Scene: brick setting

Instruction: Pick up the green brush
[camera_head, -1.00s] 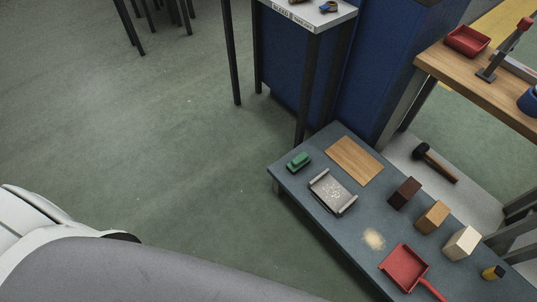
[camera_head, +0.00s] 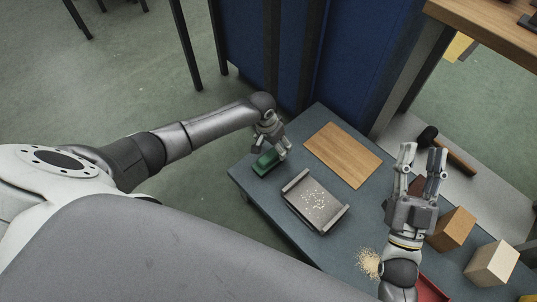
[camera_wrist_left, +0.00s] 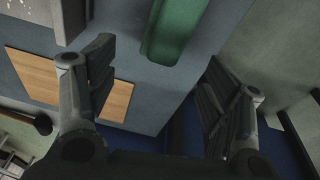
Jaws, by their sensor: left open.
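The green brush (camera_head: 263,166) lies near the left corner of the low dark table (camera_head: 262,204). It shows in the left wrist view as a green block (camera_wrist_left: 175,30) at the top, partly cut off by the picture edge. My left gripper (camera_head: 273,149) is just above and beside the brush, pointing down at it. Its fingers are apart in the left wrist view (camera_wrist_left: 158,78), with nothing between them. The brush appears beyond the gap. My right gripper (camera_head: 423,157) is open and empty, pointing away above the right part of the table.
A grey tray with pale crumbs (camera_head: 314,199) and a wooden board (camera_head: 342,155) lie right of the brush. Brown (camera_head: 452,229) and cream (camera_head: 492,264) blocks, spilled crumbs (camera_head: 369,262) and a partly hidden red dustpan (camera_head: 430,291) lie farther right. A blue panel (camera_head: 344,60) stands behind.

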